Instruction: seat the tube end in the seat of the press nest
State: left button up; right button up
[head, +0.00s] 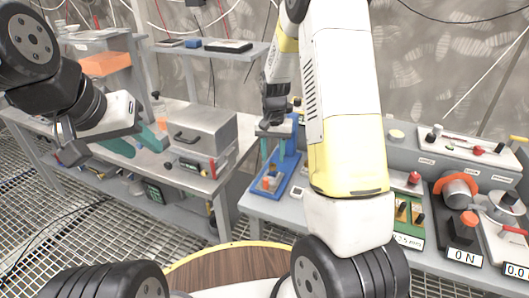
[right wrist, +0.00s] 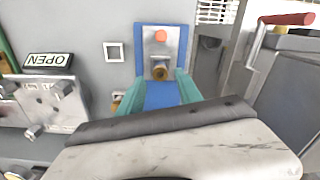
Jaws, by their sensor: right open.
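The blue press nest (head: 268,193) stands on the grey bench below my right gripper (head: 277,150). In the right wrist view its blue plate (right wrist: 160,96) carries a grey metal block (right wrist: 150,59) with an orange part (right wrist: 160,36) and a brass-coloured round piece (right wrist: 160,72). I cannot tell whether this piece is the tube end or the seat. My right gripper also shows in the right wrist view (right wrist: 160,92); its teal fingers are apart, with nothing between them. My left gripper (head: 135,142) is away to the left, its teal fingers apart and apparently empty.
A grey metal box (head: 205,135) with a handle stands on the left bench. A control panel with an orange ring (head: 456,186), knobs and an ON label (head: 465,259) is at right. A small white square frame (head: 297,192) lies beside the nest. A round wooden top (head: 225,268) is in front.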

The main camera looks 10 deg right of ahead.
aim_at(273, 165)
jog(key=s+r+n+t+y, duration=0.1)
jog(key=s+r+t, duration=0.1)
jog(key=s+r, duration=0.6)
jog(key=s+r+n+t+y, duration=0.1)
jog(key=s+r, duration=0.2)
jog(key=r, duration=1)
jog(key=s+a+r+n+t, duration=0.2)
jog(key=s+r+t, duration=0.1)
jog(key=s, duration=1)
